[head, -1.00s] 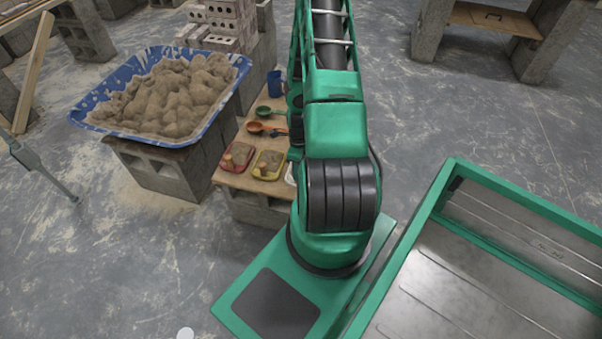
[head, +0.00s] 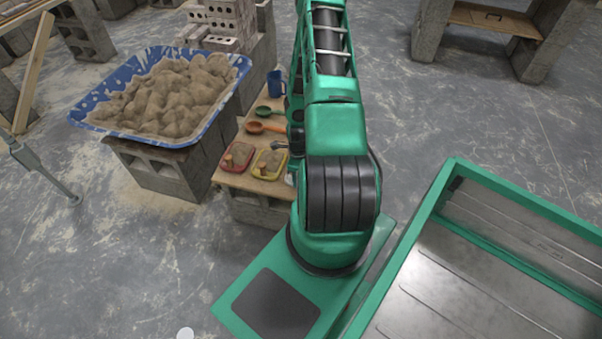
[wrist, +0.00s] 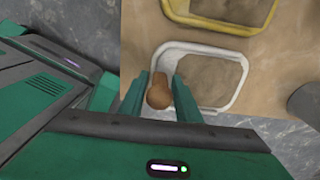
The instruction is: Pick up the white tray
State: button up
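The white tray (wrist: 238,78) lies on a wooden board in the wrist view, with a sandy fill inside. In the head view my arm hides nearly all of it. My gripper (wrist: 164,90) is over the tray's left side, its two green fingers apart. One finger is outside the left rim over the board, the other over the inside of the tray. A brown rounded knob or handle end (wrist: 159,93) shows between the fingers and covers part of the rim. I cannot tell whether the fingers touch it.
A yellow tray (wrist: 257,26) lies just beyond, with a red tray (head: 251,152) farther left. An orange scoop (head: 254,127), a green scoop (head: 263,110) and a blue cup (head: 275,82) stand behind. A blue tub (head: 222,118) of mortar is at left.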

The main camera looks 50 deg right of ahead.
grip_shut()
jog(key=shift+r, duration=0.1)
jog(key=shift+r, duration=0.25)
notch_tip(320, 180, up, 3)
jog(key=shift+r, duration=0.2)
jog(key=w+a+r, duration=0.1)
jog(key=a+r, duration=0.6)
jog(key=a, duration=0.4)
jog(key=shift+w+a, duration=0.2)
jog(key=shift+a, duration=0.1)
